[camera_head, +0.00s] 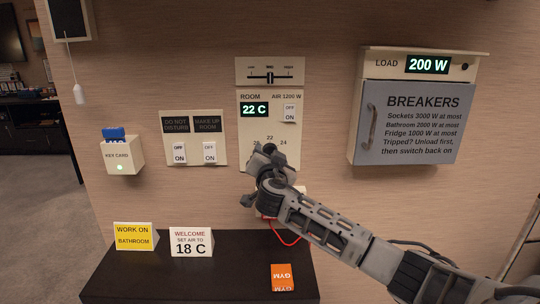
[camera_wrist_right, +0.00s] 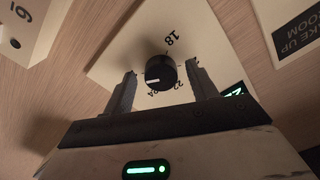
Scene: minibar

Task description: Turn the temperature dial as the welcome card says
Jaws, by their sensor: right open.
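The welcome card (camera_head: 191,242) stands on the dark shelf and reads "SET AIR TO 18 C". The room panel (camera_head: 245,130) on the wall has a display (camera_head: 255,110) showing 22 C. In the right wrist view, the round black temperature dial (camera_wrist_right: 160,72) has a white mark on its face, with numbers around it, 18 among them. My right gripper (camera_head: 267,160) is at the dial and hides it in the head view. In the wrist view its open fingers (camera_wrist_right: 161,70) stand on either side of the dial, with gaps visible. My left gripper is not in view.
An air switch (camera_head: 290,112) sits just above the dial area, and a slider panel (camera_head: 270,71) is higher. Switches (camera_head: 194,138) and a key card holder (camera_head: 123,156) are left. The breaker box (camera_head: 410,120) is right. The shelf (camera_head: 220,280) also holds a yellow card (camera_head: 135,236) and an orange gym card (camera_head: 282,277).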

